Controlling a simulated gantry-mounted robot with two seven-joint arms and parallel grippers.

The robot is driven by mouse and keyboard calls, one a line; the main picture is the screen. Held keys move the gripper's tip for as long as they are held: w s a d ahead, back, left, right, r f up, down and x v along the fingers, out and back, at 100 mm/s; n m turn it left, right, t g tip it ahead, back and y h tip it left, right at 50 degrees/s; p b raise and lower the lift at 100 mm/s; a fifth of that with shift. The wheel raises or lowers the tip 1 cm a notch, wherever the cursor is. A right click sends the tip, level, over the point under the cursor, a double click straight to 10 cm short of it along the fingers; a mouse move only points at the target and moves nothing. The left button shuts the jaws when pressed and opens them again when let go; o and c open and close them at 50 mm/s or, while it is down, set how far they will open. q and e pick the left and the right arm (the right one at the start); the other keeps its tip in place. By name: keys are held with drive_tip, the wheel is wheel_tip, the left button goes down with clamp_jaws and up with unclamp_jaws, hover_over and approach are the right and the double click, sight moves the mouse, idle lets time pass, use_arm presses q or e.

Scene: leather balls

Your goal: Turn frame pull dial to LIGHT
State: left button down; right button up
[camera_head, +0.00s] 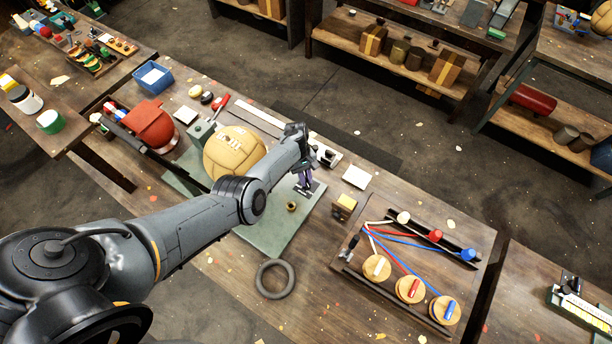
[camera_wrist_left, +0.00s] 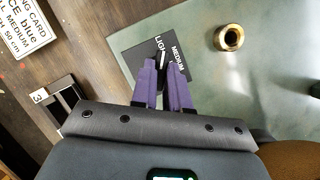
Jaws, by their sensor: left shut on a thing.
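The frame pull dial's black plate (camera_wrist_left: 129,61) lies at the edge of the green mat, with white words LIGHT and MEDIUM readable. It also shows in the head view as a small dark plate (camera_head: 316,187). My left gripper (camera_wrist_left: 164,70) has its purple fingers down over the plate, shut on the dial's dark knob. A pale mark shows between the fingertips, close to the word LIGHT; its exact pointing is hard to tell. The fingers hide most of the knob and any other label. In the head view my left gripper (camera_head: 304,183) reaches down at the dial.
A brass ring piece (camera_wrist_left: 229,37) stands on the green mat (camera_wrist_left: 275,75) beside the dial. A tan ball (camera_head: 228,150) sits behind my forearm. A printed card (camera_wrist_left: 27,28) lies left in the wrist view. A dark ring (camera_head: 274,279) and a corded peg board (camera_head: 478,222) are nearby.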

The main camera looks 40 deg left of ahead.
use_arm(q)
drive_tip(key=shift+n, duration=0.4)
drive_tip(key=c, duration=1.1)
unclamp_jaws()
drive_tip(key=shift+a+r, duration=0.15)
drive_tip(key=shift+r, duration=0.15)
drive_tip(key=p+v, duration=0.2)
drive_tip(key=v, duration=0.8)
drive_tip(key=shift+s+a, duration=0.1)
drive_tip(key=shift+a, duration=0.1)
